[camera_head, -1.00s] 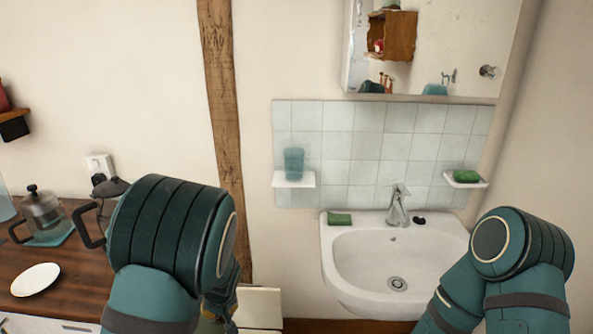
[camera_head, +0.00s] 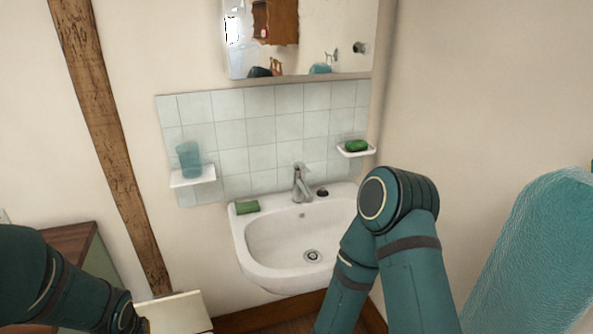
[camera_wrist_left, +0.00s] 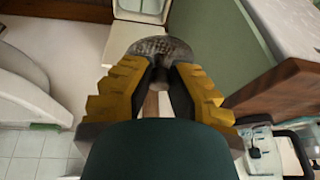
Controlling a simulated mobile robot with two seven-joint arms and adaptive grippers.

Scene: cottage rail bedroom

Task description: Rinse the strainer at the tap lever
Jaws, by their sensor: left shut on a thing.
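In the left wrist view, my left gripper (camera_wrist_left: 162,88) has its yellow fingers closed on the strainer (camera_wrist_left: 160,48), around its handle near the rounded mesh end. In the head view my left arm shows at the lower left, but the strainer cannot be made out there. The tap (camera_head: 302,186), with its lever (camera_head: 299,168) on top, stands at the back of the white sink (camera_head: 245,262). The strainer is well apart from the tap. My right arm is in front of the sink's right side; its gripper is hidden.
A green sponge (camera_head: 247,207) lies on the sink's left rim and a dark plug (camera_head: 322,192) right of the tap. Wall shelves hold a blue cup (camera_head: 189,159) and green soap (camera_head: 356,146). A wooden counter (camera_head: 66,246) stands left. The basin looks empty.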

